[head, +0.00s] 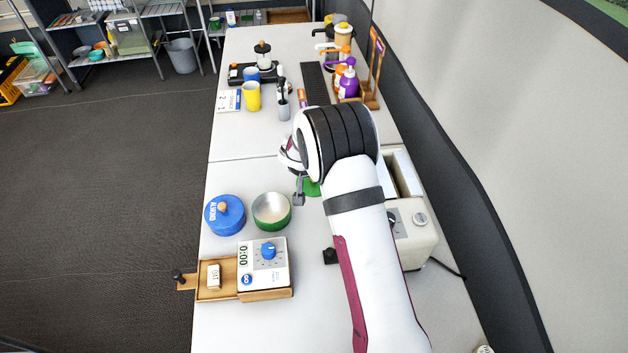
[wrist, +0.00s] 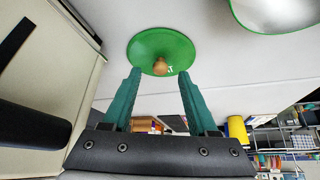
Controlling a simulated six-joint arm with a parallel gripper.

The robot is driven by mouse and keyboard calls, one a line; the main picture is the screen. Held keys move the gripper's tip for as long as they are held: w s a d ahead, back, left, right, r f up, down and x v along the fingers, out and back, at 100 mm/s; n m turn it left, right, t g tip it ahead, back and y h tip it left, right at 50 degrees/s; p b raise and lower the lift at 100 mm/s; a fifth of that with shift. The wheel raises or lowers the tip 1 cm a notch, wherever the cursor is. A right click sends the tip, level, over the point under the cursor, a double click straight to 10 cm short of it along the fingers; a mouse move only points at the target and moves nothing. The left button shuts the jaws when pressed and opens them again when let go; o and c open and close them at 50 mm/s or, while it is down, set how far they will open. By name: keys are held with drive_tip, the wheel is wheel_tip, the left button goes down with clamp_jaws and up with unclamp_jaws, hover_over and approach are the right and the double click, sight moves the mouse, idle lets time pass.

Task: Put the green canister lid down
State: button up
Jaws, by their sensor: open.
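The green canister lid (wrist: 160,42) lies knob-up on the white table in the wrist view. Its wooden knob (wrist: 160,66) is just ahead of the space between my fingertips. My gripper (wrist: 159,74) is open, and its two green fingers are apart with nothing held between them. In the head view a green part of the lid (head: 313,188) shows beside my gripper (head: 299,197); my arm hides the rest. The open green canister (head: 271,211) stands to the left and nearer, with its pale inside showing. Its rim also shows at the top right of the wrist view (wrist: 275,14).
A blue lidded canister (head: 224,216) stands left of the green canister. A timer (head: 264,267) on a wooden box with an open drawer (head: 214,280) is in front. A beige appliance (head: 412,235) is right of the arm. Mugs (head: 252,97) stand farther back.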

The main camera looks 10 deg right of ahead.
drive_tip(key=shift+x, duration=1.05)
clamp_jaws()
wheel_tip(320, 180, up, 9)
drive_tip(key=shift+f, duration=0.2)
drive_tip(key=w+a+n+y, duration=0.2)
drive_tip(key=a+n, duration=0.2)
drive_tip(key=a, duration=0.5)
drive_tip(key=shift+n, duration=0.3)
drive_tip(key=f, duration=0.8)
drive_tip(key=shift+w+a+f, duration=0.15)
drive_tip(key=shift+w, duration=0.05)
